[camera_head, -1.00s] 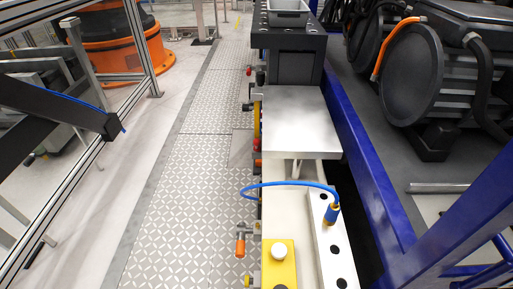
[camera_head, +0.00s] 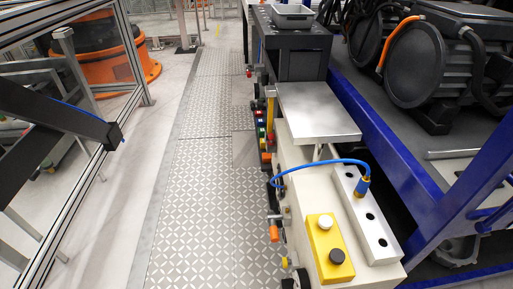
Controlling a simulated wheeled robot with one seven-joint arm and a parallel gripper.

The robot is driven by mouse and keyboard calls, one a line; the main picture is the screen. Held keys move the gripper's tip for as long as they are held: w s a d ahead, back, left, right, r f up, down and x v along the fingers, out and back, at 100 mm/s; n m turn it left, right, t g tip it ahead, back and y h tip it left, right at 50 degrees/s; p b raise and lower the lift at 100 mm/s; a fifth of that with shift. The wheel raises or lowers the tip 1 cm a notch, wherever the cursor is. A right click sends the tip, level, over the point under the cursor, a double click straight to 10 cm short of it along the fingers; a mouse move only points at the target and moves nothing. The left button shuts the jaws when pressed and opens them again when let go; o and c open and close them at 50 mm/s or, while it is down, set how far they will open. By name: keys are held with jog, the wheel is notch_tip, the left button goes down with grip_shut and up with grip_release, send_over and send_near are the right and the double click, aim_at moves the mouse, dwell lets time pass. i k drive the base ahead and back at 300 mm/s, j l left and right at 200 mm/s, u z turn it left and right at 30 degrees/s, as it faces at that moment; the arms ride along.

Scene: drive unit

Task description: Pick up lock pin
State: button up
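A blue and gold plug-like pin (camera_head: 362,187) stands upright in a light metal block with dark holes (camera_head: 370,222). A blue cable (camera_head: 315,163) loops left from its top. I cannot tell for sure whether this is the lock pin. Small orange (camera_head: 274,233) and yellow (camera_head: 284,262) parts stick out from the left side of the cream cart (camera_head: 330,190) and are too small to identify. My gripper is not in view.
A yellow box with a white and a black button (camera_head: 328,250) sits on the cart. A bare metal plate (camera_head: 315,112) and a grey bin (camera_head: 292,15) lie beyond. A blue frame (camera_head: 400,165) borders the right. The patterned walkway (camera_head: 200,210) is clear.

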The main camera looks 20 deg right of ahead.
aim_at(271, 136)
jog(key=i+j, duration=0.15)
jog(key=j, duration=0.25)
jog(key=i+j+z, duration=0.15)
jog(key=j, duration=0.25)
jog(key=i+j, duration=0.1)
jog(key=j, duration=0.3)
jog(key=i+j+z, duration=0.1)
jog(key=j, duration=0.35)
jog(key=i+j+z, duration=0.1)
jog(key=i+j, duration=0.15)
jog(key=i, duration=0.3)
jog(key=i+j, duration=0.3)
jog(key=i, duration=0.25)
jog(key=i+j+z, duration=0.15)
jog(key=i+j, duration=0.15)
jog(key=i, duration=0.2)
jog(key=i+j+z, duration=0.1)
jog(key=i+j, duration=0.25)
jog(key=i, duration=0.2)
